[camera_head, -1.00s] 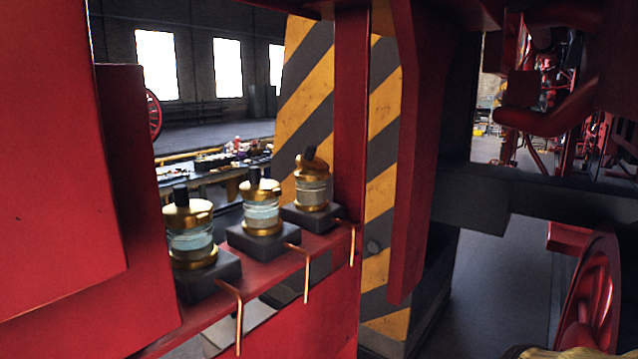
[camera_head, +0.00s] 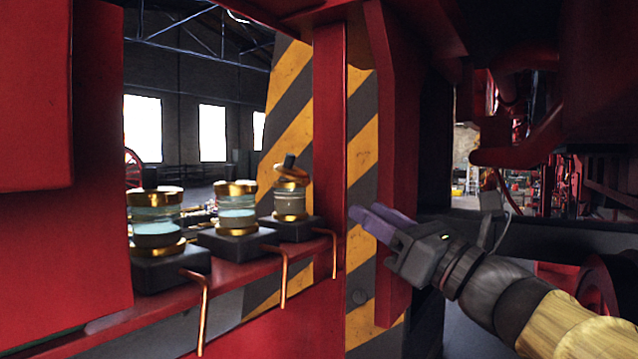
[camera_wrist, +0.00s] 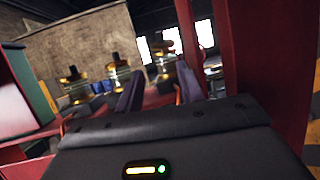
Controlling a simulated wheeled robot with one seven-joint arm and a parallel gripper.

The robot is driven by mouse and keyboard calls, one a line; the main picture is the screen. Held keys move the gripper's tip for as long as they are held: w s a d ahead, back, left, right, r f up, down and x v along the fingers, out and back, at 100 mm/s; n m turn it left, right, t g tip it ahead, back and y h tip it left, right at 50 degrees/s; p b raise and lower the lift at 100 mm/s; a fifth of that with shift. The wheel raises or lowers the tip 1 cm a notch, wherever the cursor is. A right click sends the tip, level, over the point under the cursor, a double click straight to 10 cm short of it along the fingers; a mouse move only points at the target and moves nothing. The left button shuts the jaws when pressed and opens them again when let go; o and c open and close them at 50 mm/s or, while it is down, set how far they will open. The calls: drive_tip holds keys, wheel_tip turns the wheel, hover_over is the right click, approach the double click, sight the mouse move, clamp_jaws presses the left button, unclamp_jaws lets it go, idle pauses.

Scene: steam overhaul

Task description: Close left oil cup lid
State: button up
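Three brass-and-glass oil cups stand in a row on black blocks along a red ledge. In the head view the left cup (camera_head: 157,225) and the middle cup (camera_head: 237,212) have level brass lids. The right cup (camera_head: 291,203) has its lid (camera_head: 291,173) tilted, apart from the rim on one side. My gripper (camera_head: 366,220), with purple fingers, is right of the right cup, in front of the striped panel, touching no cup. In the wrist view my gripper (camera_wrist: 160,72) is open and empty, with one cup (camera_wrist: 166,68) showing beyond and between the fingers.
A red upright post (camera_head: 330,150) stands just behind the right cup, and a red frame member (camera_head: 398,150) beside it. Thin copper pipes (camera_head: 284,275) hang from the ledge's front. A yellow-and-black striped panel (camera_head: 362,165) is behind my gripper.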

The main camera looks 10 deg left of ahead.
drive_tip(key=shift+r, duration=0.1)
drive_tip(key=p, duration=0.7)
approach(293, 162)
drive_tip(key=x, duration=0.7)
drive_tip(key=shift+w+a+r, duration=0.25)
drive_tip(key=shift+w+a, duration=0.25)
drive_tip(key=shift+a, duration=0.1)
drive_tip(key=shift+s+a, duration=0.15)
drive_tip(key=shift+s, duration=0.05)
drive_tip(key=shift+w, duration=0.1)
clamp_jaws()
